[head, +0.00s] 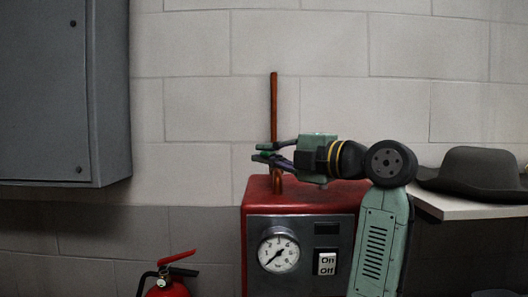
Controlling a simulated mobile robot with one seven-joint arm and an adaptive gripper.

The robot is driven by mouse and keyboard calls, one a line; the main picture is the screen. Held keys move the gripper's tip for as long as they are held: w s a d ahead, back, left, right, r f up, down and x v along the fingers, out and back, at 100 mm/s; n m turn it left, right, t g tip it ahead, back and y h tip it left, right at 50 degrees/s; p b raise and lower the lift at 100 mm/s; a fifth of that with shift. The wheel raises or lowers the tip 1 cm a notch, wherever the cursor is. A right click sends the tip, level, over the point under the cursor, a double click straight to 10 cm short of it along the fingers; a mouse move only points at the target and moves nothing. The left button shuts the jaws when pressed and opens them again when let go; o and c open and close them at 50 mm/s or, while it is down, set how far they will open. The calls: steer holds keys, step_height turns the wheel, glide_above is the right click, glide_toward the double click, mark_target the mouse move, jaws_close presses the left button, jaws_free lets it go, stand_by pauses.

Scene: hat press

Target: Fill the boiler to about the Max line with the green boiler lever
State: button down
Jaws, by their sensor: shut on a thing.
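The red boiler (262,198) stands in the lower middle of the head view, with a grey front panel. A copper pipe (274,105) rises from its top against the wall. My gripper (268,154) reaches in from the right, level, just above the boiler top at the pipe. It is shut on the green boiler lever (263,155), of which only a small green part shows between and beside the fingers. The Max line and the water level are not visible in this view.
The boiler front carries a round dial gauge (279,252) and a white On/Off switch (326,264). A dark hat (475,172) lies on a white shelf (450,207) at right. A red fire extinguisher (168,288) is low left, and a grey cabinet (60,90) hangs upper left.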

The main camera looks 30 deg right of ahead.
stand_by(0.4)
steer(key=c, duration=1.7)
jaws_free()
